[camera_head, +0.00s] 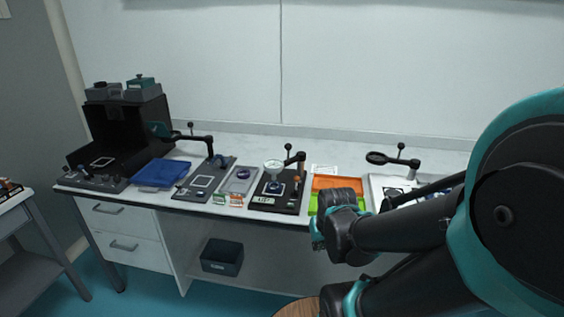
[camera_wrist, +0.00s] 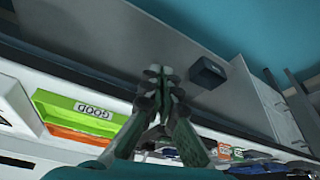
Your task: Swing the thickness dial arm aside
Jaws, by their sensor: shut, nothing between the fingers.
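The thickness dial (camera_head: 274,166) is a round pale-faced gauge on a dark arm, joined to an upright post (camera_head: 299,170) with a black ball-topped lever. It stands over a dark base plate (camera_head: 262,203), with a small dark blue round part (camera_head: 275,188) under the dial. My gripper (camera_head: 317,240) is in front of the table's front edge, to the right of and nearer than the dial stand, and apart from it. In the wrist view my gripper (camera_wrist: 158,72) has its fingertips together with nothing between them. The dial itself cannot be made out in the wrist view.
Green (camera_head: 325,203) and orange (camera_head: 336,183) trays lie right of the stand; the green one reads GOOD in the wrist view (camera_wrist: 95,110). A magnifier (camera_head: 377,158) stands farther right. Left are a clear tray (camera_head: 239,181) and blue tray (camera_head: 161,173). A bin (camera_head: 222,257) sits below.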

